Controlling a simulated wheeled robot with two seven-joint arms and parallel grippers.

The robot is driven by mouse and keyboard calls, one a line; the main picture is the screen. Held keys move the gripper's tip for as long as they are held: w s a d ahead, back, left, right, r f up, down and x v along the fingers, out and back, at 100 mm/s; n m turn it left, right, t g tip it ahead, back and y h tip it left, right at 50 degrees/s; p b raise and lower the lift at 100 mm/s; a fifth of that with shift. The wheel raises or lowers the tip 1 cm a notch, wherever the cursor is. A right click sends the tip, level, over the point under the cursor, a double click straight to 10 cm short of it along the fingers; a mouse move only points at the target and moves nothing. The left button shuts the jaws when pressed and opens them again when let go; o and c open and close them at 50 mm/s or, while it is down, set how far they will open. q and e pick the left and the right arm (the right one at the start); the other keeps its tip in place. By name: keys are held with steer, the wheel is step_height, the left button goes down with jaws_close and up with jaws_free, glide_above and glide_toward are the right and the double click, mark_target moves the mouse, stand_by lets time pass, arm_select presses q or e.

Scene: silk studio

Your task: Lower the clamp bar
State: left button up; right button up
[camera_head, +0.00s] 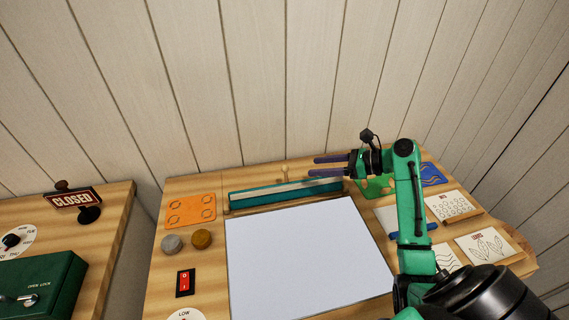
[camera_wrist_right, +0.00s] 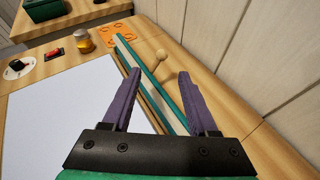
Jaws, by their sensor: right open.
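The clamp bar (camera_head: 262,194) is a long teal bar with a pale strip, lying across the back edge of the white board (camera_head: 300,250). In the right wrist view the bar (camera_wrist_right: 152,83) runs away from me, starting between my fingers. In the wrist view the fingertips (camera_wrist_right: 159,73) stand apart. My left gripper is out of view.
Cards on wooden blocks (camera_head: 447,207) stand at right. A plank wall (camera_head: 240,80) rises close behind the table.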

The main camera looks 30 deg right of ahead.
mark_target(287, 168)
steer(key=x, duration=0.5)
steer(key=shift+r+p, duration=0.1)
steer(key=shift+p, duration=0.2)
steer(key=x, duration=0.5)
steer(key=shift+w+f, duration=0.3)
steer(key=shift+w, duration=0.1)
steer(key=shift+w+a+f, duration=0.15)
steer(key=shift+a, duration=0.15)
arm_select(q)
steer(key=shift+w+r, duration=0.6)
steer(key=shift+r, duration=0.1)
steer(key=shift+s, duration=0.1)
arm_select(e)
jaws_close()
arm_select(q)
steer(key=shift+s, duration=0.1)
